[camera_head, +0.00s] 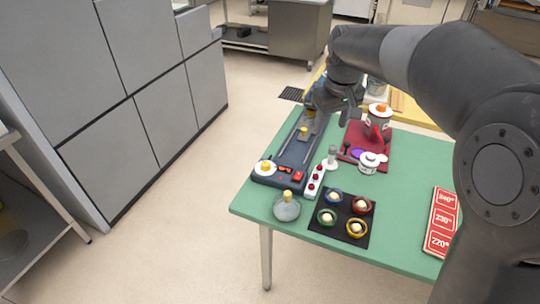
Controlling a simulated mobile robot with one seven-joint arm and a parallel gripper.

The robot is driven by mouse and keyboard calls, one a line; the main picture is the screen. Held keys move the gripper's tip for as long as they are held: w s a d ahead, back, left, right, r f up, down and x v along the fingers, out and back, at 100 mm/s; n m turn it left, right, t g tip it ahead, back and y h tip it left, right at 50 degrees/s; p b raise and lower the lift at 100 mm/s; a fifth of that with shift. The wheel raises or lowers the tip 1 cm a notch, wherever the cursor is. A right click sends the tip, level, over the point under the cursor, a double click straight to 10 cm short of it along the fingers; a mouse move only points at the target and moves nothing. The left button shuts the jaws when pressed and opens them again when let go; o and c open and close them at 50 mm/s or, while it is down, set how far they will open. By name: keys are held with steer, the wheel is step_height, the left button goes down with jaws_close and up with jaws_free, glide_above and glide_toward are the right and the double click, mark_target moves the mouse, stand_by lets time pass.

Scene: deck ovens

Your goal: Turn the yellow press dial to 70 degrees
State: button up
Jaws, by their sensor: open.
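The yellow dial (265,167) is a small yellow knob on a round white plate. It sits at the near left end of a long dark panel (284,158) on the green table. Its pointer and angle marks are too small to read. My gripper (330,114) hangs above the far end of the panel, well apart from the dial. It is open, and nothing shows between its fingers. The arm and gripper partly hide the panel's far end.
Red switches (297,176) and another yellow knob (304,131) are on the panel. A white strip with red buttons (315,181), a black mat with cups (343,235) and a red temperature board (442,218) are to the right.

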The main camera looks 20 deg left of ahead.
steer(key=w+a+f+n+g, duration=0.1)
steer(key=w+a+f+n, duration=0.15)
steer(key=a+f, duration=0.55)
steer(key=n, duration=0.2)
glide_toward(265, 163)
steer(key=shift+g+h, duration=0.3)
steer(key=shift+h, duration=0.1)
steer(key=f, duration=0.8)
steer(key=shift+w+a+f, duration=0.2)
steer(key=shift+a+f, duration=0.05)
steer(key=shift+f, duration=0.1)
steer(key=shift+c, duration=0.5)
steer(key=c, duration=0.9)
steer(key=shift+o, duration=0.2)
